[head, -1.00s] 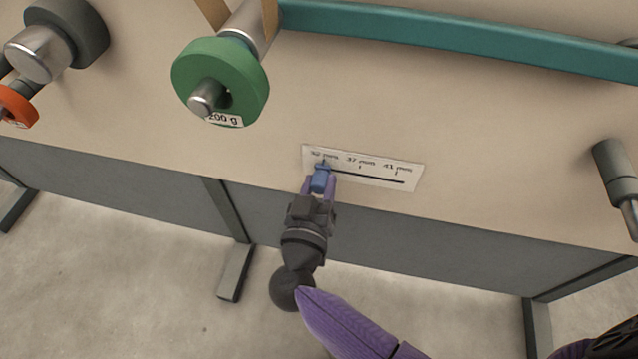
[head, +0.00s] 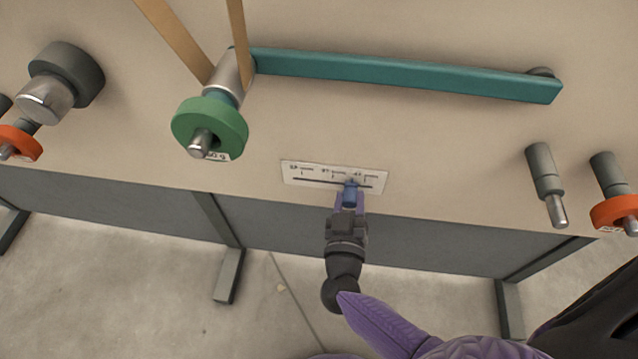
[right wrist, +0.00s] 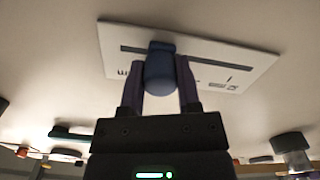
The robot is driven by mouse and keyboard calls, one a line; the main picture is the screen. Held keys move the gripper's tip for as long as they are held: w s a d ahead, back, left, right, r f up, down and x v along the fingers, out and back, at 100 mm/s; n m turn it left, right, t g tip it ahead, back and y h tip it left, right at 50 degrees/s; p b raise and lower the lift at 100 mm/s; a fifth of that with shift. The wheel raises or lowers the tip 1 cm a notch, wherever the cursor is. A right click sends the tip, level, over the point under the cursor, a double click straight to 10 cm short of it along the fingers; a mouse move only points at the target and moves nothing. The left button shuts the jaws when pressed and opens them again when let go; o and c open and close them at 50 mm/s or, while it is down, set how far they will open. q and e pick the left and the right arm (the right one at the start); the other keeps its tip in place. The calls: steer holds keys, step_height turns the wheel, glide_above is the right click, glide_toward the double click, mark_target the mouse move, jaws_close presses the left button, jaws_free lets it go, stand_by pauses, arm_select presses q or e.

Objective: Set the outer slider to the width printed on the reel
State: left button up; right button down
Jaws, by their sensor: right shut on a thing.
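A white scale plate (head: 315,173) with a dark slot and printed millimetre marks is on the beige panel. Its print is too small to read now. The blue slider knob (head: 350,192) sits in the slot, between the middle and right marks, nearer the right one. My right gripper (head: 349,203) is shut on the knob from below. In the right wrist view the knob (right wrist: 160,70) is between the two purple fingers (right wrist: 160,85), with the plate (right wrist: 210,62) behind it. No width print is legible on any reel. My left gripper is out of view.
A green disc (head: 225,118) hangs on a spindle left of the plate, below tan strips (head: 178,40). A teal bar (head: 400,75) runs above. Grey pegs (head: 541,165) and an orange disc (head: 612,212) are at right. The panel around the plate is clear.

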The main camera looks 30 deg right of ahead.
mark_target(368, 188)
steer(key=shift+s+d+p, duration=0.3)
steer(key=shift+s+d, duration=0.45)
steer(key=shift+d, duration=0.4)
steer(key=shift+f, duration=0.1)
steer(key=shift+c, duration=1.6)
jaws_free()
steer(key=shift+s+d, duration=0.1)
steer(key=shift+s, duration=0.05)
